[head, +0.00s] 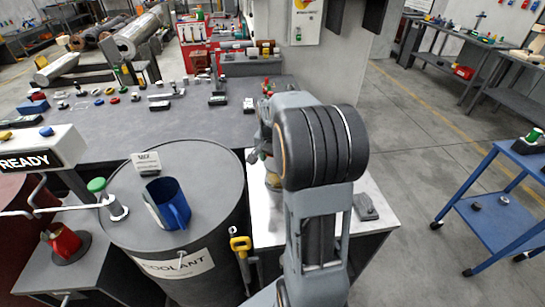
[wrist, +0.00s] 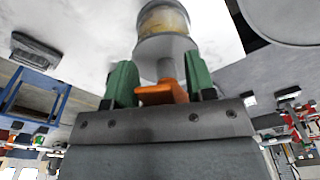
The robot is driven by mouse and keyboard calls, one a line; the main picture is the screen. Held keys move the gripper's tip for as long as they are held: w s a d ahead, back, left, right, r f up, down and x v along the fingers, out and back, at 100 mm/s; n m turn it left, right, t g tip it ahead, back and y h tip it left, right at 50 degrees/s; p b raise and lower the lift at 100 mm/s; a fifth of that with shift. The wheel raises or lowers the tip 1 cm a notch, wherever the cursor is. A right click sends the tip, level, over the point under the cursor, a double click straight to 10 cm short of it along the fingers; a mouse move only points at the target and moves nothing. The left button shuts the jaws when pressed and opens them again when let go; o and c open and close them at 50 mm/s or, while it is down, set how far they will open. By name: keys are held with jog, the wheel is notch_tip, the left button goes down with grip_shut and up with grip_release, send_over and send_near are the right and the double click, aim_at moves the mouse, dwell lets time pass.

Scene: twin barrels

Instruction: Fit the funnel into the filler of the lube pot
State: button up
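The lube pot (wrist: 163,20), with an amber band and a grey top, lies just beyond the fingertips in the wrist view, which appears upside down. A short grey stem runs between the pot's top and the orange piece. I cannot tell whether funnel and filler touch. In the head view the pot (head: 272,180) stands on the white-topped stand, partly hidden by my arm.
A grey coolant barrel (head: 125,220) stands left of the stand, with a blue jug (head: 172,205) on top. A grey block (head: 365,207) lies at the stand's right. A cluttered bench (head: 130,120) is behind; a blue cart (head: 500,180) stands right, across open floor.

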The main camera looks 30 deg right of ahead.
jog(key=shift+o, duration=0.2)
notch_tip(320, 180, up, 14)
jog(key=a, duration=0.1)
jog(key=shift+s, duration=0.4)
jog(key=shift+s+f, duration=0.1)
jog(key=shift+f, duration=0.05)
dwell(0.5)
